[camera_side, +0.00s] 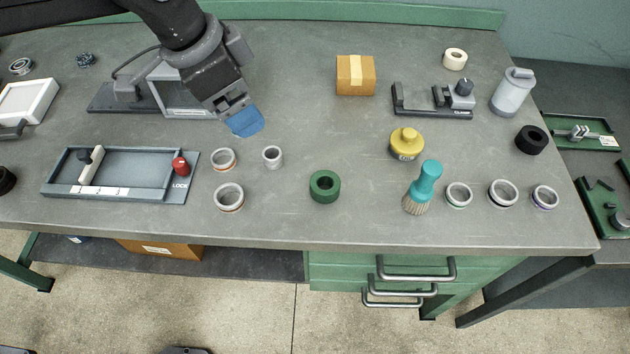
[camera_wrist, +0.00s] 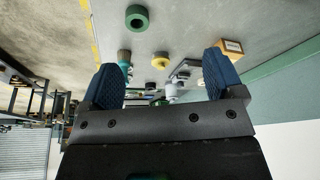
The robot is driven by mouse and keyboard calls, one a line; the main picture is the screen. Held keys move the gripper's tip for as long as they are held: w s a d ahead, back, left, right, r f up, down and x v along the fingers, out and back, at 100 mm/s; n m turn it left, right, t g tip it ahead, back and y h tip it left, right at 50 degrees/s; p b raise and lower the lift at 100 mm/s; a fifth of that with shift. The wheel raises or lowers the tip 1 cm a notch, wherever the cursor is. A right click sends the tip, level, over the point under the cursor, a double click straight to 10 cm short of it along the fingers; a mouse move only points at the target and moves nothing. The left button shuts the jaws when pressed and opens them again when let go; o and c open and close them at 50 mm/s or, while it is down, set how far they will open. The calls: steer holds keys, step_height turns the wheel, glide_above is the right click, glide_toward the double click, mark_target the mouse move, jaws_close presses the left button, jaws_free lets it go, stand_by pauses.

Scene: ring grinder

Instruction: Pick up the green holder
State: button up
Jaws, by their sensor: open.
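The green holder (camera_side: 325,187) is a short, thick ring with a dark round hole, lying flat near the front middle of the bench. It also shows at the top of the wrist view (camera_wrist: 137,17). My gripper (camera_side: 244,121) is up and to the left of the holder in the side view, raised over the bench. In the wrist view my gripper (camera_wrist: 165,85) has its two blue fingers wide apart, with nothing gripped between them. The gripper and the holder are well apart.
White rings (camera_side: 229,197) lie left of the holder. A teal brush (camera_side: 423,188), a yellow knob-topped piece (camera_side: 407,144) and more rings (camera_side: 503,193) stand right. A blue-grey tray (camera_side: 123,174) lies left, a cardboard box (camera_side: 356,76) behind. The bench around the holder is clear.

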steer(key=m, duration=0.2)
glide_toward(326, 182)
steer(key=f, duration=0.2)
steer(key=w+f, duration=0.1)
steer(key=shift+d+f+g, duration=0.25)
steer(key=shift+d+g, duration=0.15)
steer(key=shift+x, duration=3.2)
steer(key=shift+c, duration=0.3)
steer(key=c, duration=1)
steer(key=shift+o, duration=0.2)
steer(key=shift+r, duration=0.15)
